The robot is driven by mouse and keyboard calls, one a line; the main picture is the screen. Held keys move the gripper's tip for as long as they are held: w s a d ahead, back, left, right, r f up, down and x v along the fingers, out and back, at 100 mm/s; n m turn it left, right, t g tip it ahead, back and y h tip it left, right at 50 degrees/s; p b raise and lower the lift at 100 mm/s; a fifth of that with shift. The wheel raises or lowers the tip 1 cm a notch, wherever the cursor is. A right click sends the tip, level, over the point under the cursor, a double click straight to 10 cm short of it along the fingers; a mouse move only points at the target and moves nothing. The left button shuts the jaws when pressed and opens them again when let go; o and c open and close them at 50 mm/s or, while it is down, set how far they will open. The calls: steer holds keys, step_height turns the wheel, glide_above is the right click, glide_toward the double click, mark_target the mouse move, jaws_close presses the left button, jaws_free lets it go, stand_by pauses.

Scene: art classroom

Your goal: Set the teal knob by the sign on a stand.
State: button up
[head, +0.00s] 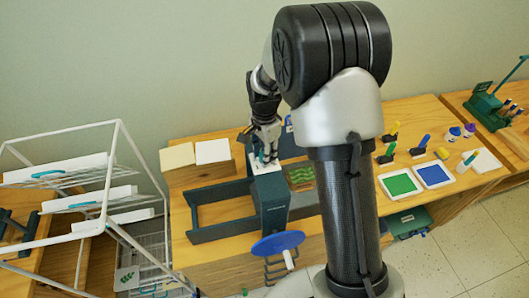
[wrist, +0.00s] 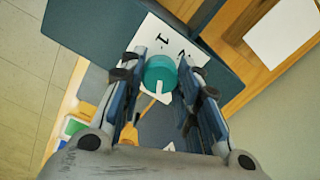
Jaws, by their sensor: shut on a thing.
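The teal knob (wrist: 160,70) sits on a white plate (wrist: 152,38) with dark marks, one like a "1", in the wrist view. My gripper (wrist: 162,84) has its fingers on either side of the knob and is shut on it. In the head view my gripper (head: 265,156) points down onto the top of a dark blue-grey press (head: 271,205), where the knob is hidden. A small blue and white sign (head: 289,123) shows behind my arm, mostly hidden. Its content cannot be read.
A blue handwheel (head: 277,244) is on the press's front. Paper stacks (head: 212,151) lie behind the press's bed. Green (head: 399,184) and blue (head: 433,176) trays lie on the right, with bottles and tools behind. A white wire rack (head: 80,185) stands at left.

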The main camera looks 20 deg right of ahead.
stand_by(0.4)
steer(key=o, duration=1.1)
step_height(320, 180, up, 12)
steer(key=shift+r, duration=0.1)
